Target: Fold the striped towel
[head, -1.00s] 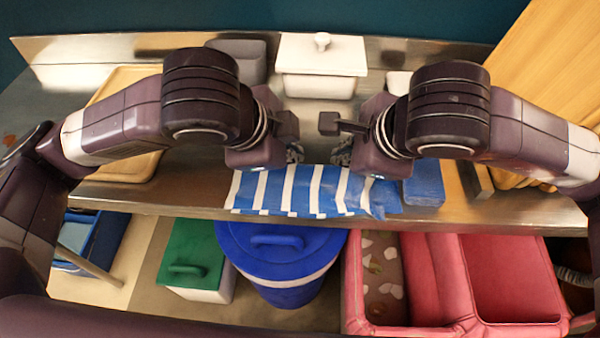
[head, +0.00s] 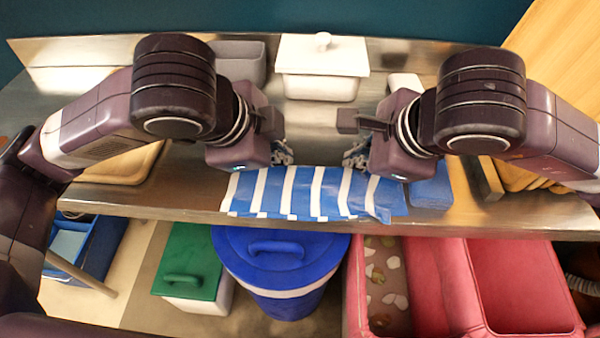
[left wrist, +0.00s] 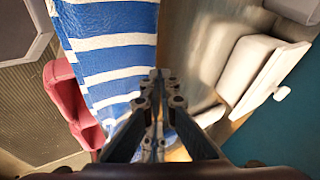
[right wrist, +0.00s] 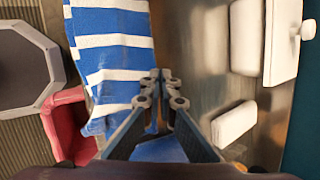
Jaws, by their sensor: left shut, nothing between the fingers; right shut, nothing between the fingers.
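The blue and white striped towel (head: 302,193) lies along the counter's front edge, with its right end uneven. It also shows in the left wrist view (left wrist: 115,45) and the right wrist view (right wrist: 112,50). My left gripper (head: 282,154) is shut and empty, just behind the towel's left-middle part. My right gripper (head: 356,155) is shut and empty, just behind its right part. In both wrist views the closed fingertips are beside the towel's rear edge, with nothing between them. I cannot tell whether they touch the cloth. My arms partly hide the towel's back corners.
A blue block-like item (head: 430,192) lies right of the towel. A white lidded container (head: 322,68) and a grey bin (head: 240,62) stand at the back. A wooden tray (head: 128,168) is at left.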

